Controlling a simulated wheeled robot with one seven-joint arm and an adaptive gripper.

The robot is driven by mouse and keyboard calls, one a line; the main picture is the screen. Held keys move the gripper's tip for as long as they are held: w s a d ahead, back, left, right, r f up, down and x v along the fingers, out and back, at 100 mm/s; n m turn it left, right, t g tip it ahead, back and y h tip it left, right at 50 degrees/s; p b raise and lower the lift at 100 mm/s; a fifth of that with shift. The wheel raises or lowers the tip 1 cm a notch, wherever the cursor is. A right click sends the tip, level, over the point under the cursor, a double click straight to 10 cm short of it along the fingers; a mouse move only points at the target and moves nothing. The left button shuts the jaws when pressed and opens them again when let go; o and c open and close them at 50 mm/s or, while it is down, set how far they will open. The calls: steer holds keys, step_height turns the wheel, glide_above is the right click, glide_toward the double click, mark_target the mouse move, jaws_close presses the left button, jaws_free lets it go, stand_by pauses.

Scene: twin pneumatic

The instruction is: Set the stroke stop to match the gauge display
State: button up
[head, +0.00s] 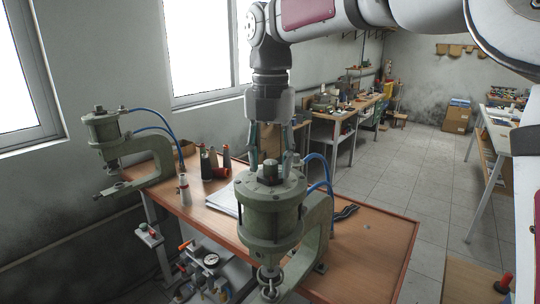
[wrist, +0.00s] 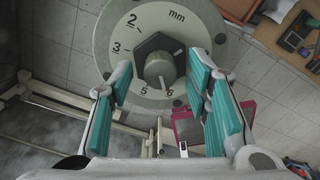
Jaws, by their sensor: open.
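The near press (head: 270,212), a grey-green cylinder on a C-frame, stands at the table's front. On its top is a dark hexagonal stop knob (head: 269,172). My gripper (head: 270,164) is open above the press, pointing down. Its teal fingers lie either side of the knob, with gaps visible. A round dial gauge (head: 211,260) sits low in front; its reading is too small to tell.
A second press (head: 105,130) stands at the table's far left. The table's right part (head: 375,250) is mostly clear.

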mark_target(272, 164)
step_height(272, 164, up, 12)
stand_by(0.6)
steer(key=s+d+f+m+t, duration=0.2)
steer(key=s+d+f+m, duration=0.4)
steer(key=m, duration=0.5)
steer(key=s+d+f+m+t+b, duration=0.1)
steer(key=s+d+f+m, duration=0.5)
steer(key=m, duration=0.5)
steer(key=s+d+f+m+t, duration=0.2)
steer(key=s+d+f+m, duration=0.4)
steer(key=s+m, duration=0.4)
steer(key=shift+m+t+b, duration=0.3)
steer(key=shift+m, duration=0.4)
